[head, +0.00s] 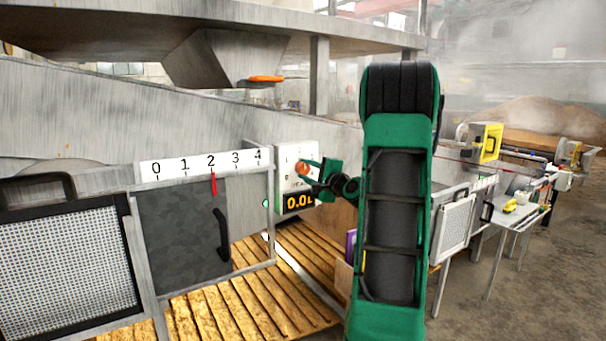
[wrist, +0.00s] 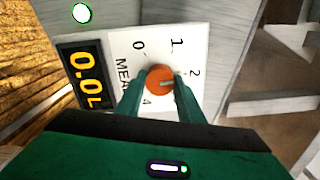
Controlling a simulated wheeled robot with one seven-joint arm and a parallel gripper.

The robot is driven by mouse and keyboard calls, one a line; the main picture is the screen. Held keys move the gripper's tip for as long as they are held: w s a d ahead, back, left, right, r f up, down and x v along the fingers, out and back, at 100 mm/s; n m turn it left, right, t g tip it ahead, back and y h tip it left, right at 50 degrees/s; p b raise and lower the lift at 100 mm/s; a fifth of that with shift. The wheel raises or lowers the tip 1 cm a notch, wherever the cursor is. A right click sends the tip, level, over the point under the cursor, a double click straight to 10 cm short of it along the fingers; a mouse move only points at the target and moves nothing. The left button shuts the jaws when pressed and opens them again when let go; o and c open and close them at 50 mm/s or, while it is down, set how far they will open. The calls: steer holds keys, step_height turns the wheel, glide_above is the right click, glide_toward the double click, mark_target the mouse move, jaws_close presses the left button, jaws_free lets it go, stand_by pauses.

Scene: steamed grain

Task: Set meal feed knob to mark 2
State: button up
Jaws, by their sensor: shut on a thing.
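The meal feed knob (wrist: 158,77) is a round orange knob on a white panel (wrist: 125,46) marked 0, 1, 2 and 4, with part of the panel hidden by my gripper. A short pale line on the knob points right in the wrist view, roughly toward the 2; I cannot tell if it lines up exactly. My gripper (wrist: 159,84) has its green fingers on both sides of the knob, shut on it. In the head view the knob (head: 302,169) shows at the fingertips of my gripper (head: 310,170). An orange digital display (head: 299,202) sits below the panel's dial.
A gate panel (head: 180,235) with a red pointer (head: 214,184) near 2 on a 0-4 scale (head: 197,164) stands left. Yellow slats (head: 250,305) lie below. A mesh panel (head: 65,270) is far left. A side table (head: 505,222) with small items stands right.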

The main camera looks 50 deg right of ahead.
steer(key=shift+f+m, duration=0.25)
steer(key=shift+m, duration=0.35)
steer(key=o, duration=1)
steer(key=shift+o, duration=0.2)
steer(key=shift+r, duration=0.15)
steer(key=shift+s+a, duration=0.1)
steer(key=shift+s, duration=0.15)
steer(key=v, duration=1)
steer(key=shift+a, duration=0.1)
